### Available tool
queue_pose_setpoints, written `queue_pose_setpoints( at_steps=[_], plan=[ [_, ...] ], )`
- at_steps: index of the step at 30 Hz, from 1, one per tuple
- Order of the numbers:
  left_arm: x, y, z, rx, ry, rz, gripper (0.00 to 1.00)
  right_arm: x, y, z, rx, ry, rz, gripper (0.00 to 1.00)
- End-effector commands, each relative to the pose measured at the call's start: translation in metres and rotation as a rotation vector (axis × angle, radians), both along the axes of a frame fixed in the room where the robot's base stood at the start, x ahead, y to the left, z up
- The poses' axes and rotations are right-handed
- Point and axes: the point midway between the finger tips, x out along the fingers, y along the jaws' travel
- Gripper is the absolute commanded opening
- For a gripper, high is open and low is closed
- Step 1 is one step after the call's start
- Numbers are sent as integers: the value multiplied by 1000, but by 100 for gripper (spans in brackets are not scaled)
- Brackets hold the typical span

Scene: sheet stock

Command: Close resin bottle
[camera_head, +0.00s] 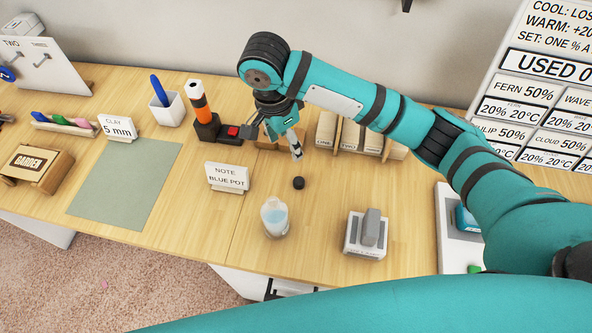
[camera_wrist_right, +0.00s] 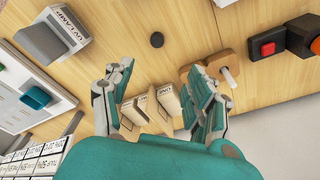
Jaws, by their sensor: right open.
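The resin bottle (camera_head: 274,217) is a clear, open-topped container with pale blue contents, upright on the table near the front edge. A small round black cap (camera_head: 298,183) lies on the table just behind it and slightly right, apart from it. The cap also shows in the right wrist view (camera_wrist_right: 157,40), beyond the fingertips. My right gripper (camera_head: 274,142) is open and empty, above the table behind the cap; its spread fingers show in the right wrist view (camera_wrist_right: 160,72). The bottle is outside the wrist view. My left gripper is not in view.
A UV lamp (camera_head: 366,235) stands right of the bottle. A "NOTE BLUE POT" card (camera_head: 227,177) stands to its left. Wooden labelled dividers (camera_head: 350,138), a red-button box (camera_head: 232,132) and an orange-and-black tool (camera_head: 198,103) stand behind. The table around the cap is clear.

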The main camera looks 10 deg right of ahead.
Motion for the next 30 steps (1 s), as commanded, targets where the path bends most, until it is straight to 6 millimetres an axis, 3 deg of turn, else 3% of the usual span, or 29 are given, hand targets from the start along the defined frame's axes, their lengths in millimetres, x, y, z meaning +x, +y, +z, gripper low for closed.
queue_pose_setpoints(
  at_steps=[7, 11, 16, 24, 30],
  plan=[
    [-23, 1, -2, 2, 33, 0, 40, 0, 0, -2, 1, 1, 1, 57],
    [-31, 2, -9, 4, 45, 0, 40, -1, -1, -18, 1, 5, 0, 57],
    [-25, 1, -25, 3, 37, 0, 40, 0, -6, -56, 3, 6, -1, 57],
    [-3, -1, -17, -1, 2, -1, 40, 5, -15, -103, -2, 3, 1, 57],
    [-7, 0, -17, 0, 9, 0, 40, 6, -17, -120, 0, 0, 1, 57]
  ],
)
